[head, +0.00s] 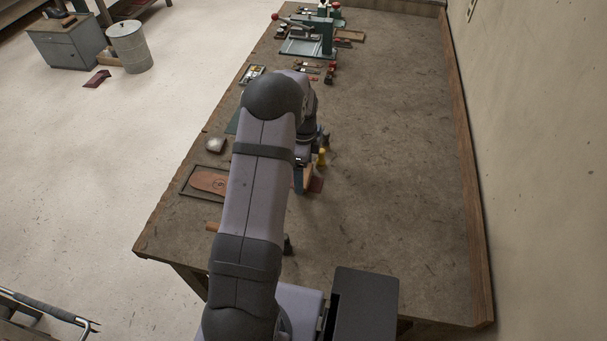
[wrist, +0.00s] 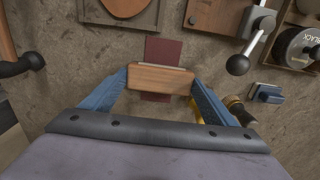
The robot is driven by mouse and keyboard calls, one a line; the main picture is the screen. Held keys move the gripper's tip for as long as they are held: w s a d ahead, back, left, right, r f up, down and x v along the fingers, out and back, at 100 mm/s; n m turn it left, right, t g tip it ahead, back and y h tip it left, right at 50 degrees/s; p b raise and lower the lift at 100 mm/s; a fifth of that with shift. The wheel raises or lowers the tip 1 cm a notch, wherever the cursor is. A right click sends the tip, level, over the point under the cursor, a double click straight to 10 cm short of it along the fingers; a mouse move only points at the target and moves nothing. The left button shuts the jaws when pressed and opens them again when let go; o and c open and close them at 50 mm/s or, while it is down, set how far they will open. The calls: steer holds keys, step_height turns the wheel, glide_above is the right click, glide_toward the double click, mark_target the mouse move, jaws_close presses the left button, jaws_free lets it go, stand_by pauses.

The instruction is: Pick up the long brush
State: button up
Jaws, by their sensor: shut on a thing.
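The long brush (wrist: 160,79) shows in the wrist view as a wooden bar across the middle, with its bristles not visible. My gripper (wrist: 161,82) has its two blue fingers shut on the ends of the bar, one on each side. In the head view my gripper (head: 304,179) is low over the bench, mostly hidden behind my arm, with a bit of wood beside the blue finger. I cannot tell how high the brush is above the bench.
A dark red flat piece (wrist: 164,50) lies behind the brush. A framed tray with a brown sole (head: 208,183) is at left. A hammer (wrist: 22,65), a lever tool (wrist: 240,62), a spool marked BLACK (wrist: 298,46) and a yellow item (head: 321,157) are around. The bench's right side is clear.

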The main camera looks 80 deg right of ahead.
steer(key=shift+r, duration=0.15)
step_height(320, 180, up, 10)
steer(key=b, duration=0.3)
steer(key=w+a+f+n, duration=0.2)
steer(key=w+a+n, duration=0.75)
steer(key=w, duration=0.55)
steer(key=w+a+f+n, duration=0.2)
steer(key=w+a+n, duration=0.75)
steer(key=w, duration=0.45)
steer(key=w+a+f+n, duration=0.1)
steer(key=w+a+n, duration=0.1)
steer(key=a+n, duration=0.6)
steer(key=w+a+f+n, duration=0.2)
steer(key=a+n, duration=0.7)
steer(key=a, duration=1.2)
steer(key=shift+w+a, duration=0.35)
steer(key=shift+w, duration=0.2)
steer(key=shift+d, duration=0.15)
